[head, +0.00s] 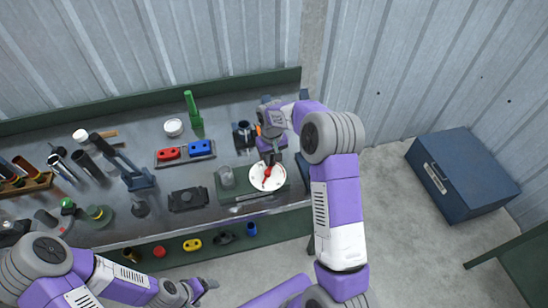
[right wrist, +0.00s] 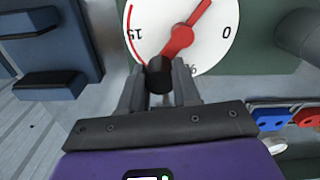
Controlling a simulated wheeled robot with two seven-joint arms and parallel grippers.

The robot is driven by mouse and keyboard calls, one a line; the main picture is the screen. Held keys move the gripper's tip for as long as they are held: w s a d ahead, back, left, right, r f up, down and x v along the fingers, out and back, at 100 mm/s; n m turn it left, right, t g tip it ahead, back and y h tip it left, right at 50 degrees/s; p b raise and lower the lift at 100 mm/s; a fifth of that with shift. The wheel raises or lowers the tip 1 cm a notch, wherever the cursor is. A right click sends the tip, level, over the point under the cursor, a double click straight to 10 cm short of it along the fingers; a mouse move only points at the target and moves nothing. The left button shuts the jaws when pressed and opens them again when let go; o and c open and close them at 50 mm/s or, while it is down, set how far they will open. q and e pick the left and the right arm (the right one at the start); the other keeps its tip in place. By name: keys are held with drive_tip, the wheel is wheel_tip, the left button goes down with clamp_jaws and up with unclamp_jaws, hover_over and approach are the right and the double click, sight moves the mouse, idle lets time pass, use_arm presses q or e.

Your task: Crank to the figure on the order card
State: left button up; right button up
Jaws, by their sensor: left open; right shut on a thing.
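A white dial (head: 264,182) sits on a green base (head: 236,191) at the bench's front right. In the right wrist view, the dial (right wrist: 150,25) shows upside down, with a 0, a 15 and a red arc by the 15. A red bar (right wrist: 183,37) crosses its hub, one end pointing up right and the other reaching a black knob (right wrist: 160,77). My right gripper (right wrist: 159,88) is shut on this knob. My left gripper (head: 205,287) is open and empty, in front of the bench. I cannot make out an order card.
A grey cylinder (head: 226,177) stands left of the dial. Red blocks (head: 168,154) and blue blocks (head: 201,148) lie on a tray behind, near a green upright tool (head: 193,113). Several tools crowd the bench's left. A blue cabinet (head: 462,174) stands at right.

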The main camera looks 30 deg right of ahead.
sight(271, 157)
drive_tip(key=shift+w+a+n, duration=0.15)
drive_tip(key=shift+n, duration=0.35)
drive_tip(key=o, duration=1.1)
drive_tip(key=shift+c, duration=0.2)
drive_tip(key=shift+r, duration=0.1)
wheel_tip(271, 157, up, 8)
drive_tip(key=shift+f+p, duration=0.25)
drive_tip(key=shift+p, duration=0.1)
drive_tip(key=shift+f, duration=0.1)
